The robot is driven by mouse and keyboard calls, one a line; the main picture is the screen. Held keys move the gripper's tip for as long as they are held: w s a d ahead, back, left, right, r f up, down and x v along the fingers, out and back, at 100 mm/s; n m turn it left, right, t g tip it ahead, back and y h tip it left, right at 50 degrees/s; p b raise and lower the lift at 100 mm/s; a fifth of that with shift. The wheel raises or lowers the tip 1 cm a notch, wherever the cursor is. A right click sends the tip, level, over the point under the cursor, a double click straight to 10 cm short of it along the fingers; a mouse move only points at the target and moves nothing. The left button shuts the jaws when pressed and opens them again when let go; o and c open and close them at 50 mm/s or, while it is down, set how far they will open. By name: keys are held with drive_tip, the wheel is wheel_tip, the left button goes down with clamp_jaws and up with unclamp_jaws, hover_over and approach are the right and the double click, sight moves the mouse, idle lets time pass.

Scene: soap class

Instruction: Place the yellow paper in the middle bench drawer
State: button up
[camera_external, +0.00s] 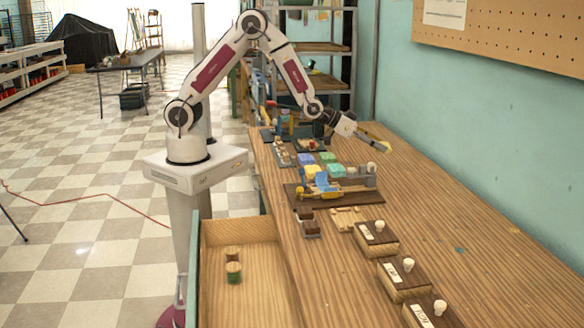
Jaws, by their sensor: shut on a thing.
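My gripper (378,143) is over the right side of the wooden bench (480,225), past the soap tray. It is shut on a small pale yellow piece (385,148) at its fingertips, which appears to be the yellow paper. The piece is too small to make out its shape, and I cannot tell its exact height above the bench. An open wooden drawer (262,285) sticks out from the bench's near left side. Its front panel is teal. I cannot tell whether it is the middle drawer.
Two small spools (233,272) stand in the open drawer. A dark tray (345,198) holds colored soap blocks and tools mid-bench. Several knobbed wooden boxes (376,238) line the near right. A teal wall with pegboard (510,35) bounds the right side.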

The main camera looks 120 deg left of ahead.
drive_tip(key=d+r+m+h, duration=0.1)
drive_tip(key=d, duration=0.4)
drive_tip(key=w+d+r+m+t+h, duration=0.1)
drive_tip(key=d, duration=0.4)
drive_tip(key=w+d+m, duration=0.1)
drive_tip(key=d, duration=0.4)
drive_tip(key=shift+d+r+t+h, duration=0.3)
drive_tip(key=shift+d+r+h, duration=0.05)
drive_tip(key=shift+r+h, duration=0.05)
drive_tip(key=d+r+m+h, duration=0.2)
drive_tip(key=d, duration=0.8)
drive_tip(key=d+r+m+h, duration=0.2)
drive_tip(key=d+r, duration=0.1)
drive_tip(key=d, duration=0.8)
drive_tip(key=shift+s+r+t, duration=0.15)
drive_tip(key=shift+r+t, duration=0.1)
drive_tip(key=shift+t, duration=0.15)
